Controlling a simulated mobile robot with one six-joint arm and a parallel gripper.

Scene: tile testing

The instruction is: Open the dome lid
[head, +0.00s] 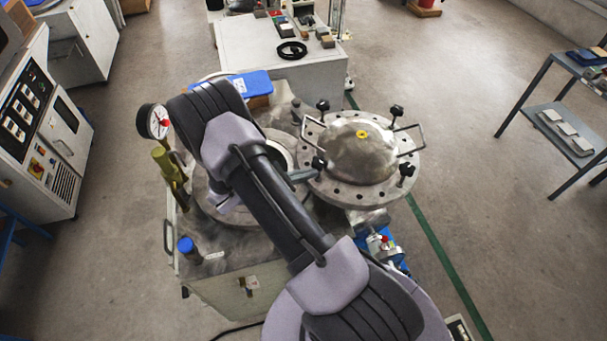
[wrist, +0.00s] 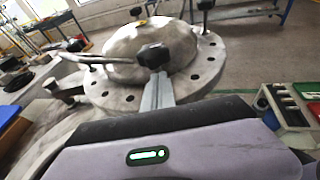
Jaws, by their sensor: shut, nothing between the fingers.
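The dome lid (head: 350,148) is a grey metal dome on a wide flange with bolt holes, black knobs and two bar handles. In the head view it sits to the right of the round vessel (head: 283,148), out past the bench edge. The vessel is partly hidden by my arm. In the wrist view the lid (wrist: 125,48) is ahead, with a handle (wrist: 85,60) at left. My gripper (wrist: 157,80) is shut and empty, its narrow fingers pointing at a black knob (wrist: 153,56) on the near flange. I cannot tell if they touch. It also shows in the head view (head: 306,175).
A pressure gauge (head: 154,121) and a brass fitting (head: 165,160) stand at the bench's left. A blue box (head: 249,84) is behind the vessel. A white cabinet (head: 240,50) stands beyond, a blue-framed shelf (head: 560,115) at right. The floor right of the lid is clear.

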